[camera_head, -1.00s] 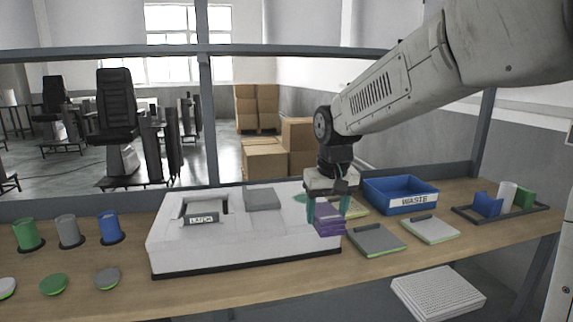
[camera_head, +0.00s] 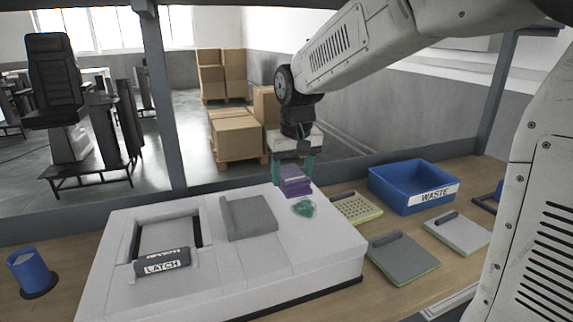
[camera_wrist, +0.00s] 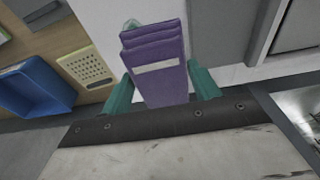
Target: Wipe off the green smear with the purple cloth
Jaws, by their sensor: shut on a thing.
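The purple cloth (camera_head: 294,181) is a folded block held between the teal fingers of my gripper (camera_head: 293,178). It also fills the middle of the wrist view (camera_wrist: 158,70), with a teal finger on each side. The green smear (camera_head: 304,208) is a small teal-green patch on the white top of the machine (camera_head: 318,238), near its back right edge. The cloth is behind the smear in the head view and seems to be a little above the surface. In the wrist view a bit of green (camera_wrist: 131,24) shows past the cloth's far end.
A grey raised pad (camera_head: 248,217) and the latch lid (camera_head: 162,262) are on the machine, left of the smear. Right of it are a perforated tray (camera_head: 356,208), two grey panels (camera_head: 403,257) and a blue waste bin (camera_head: 411,198). A window frame runs behind the bench.

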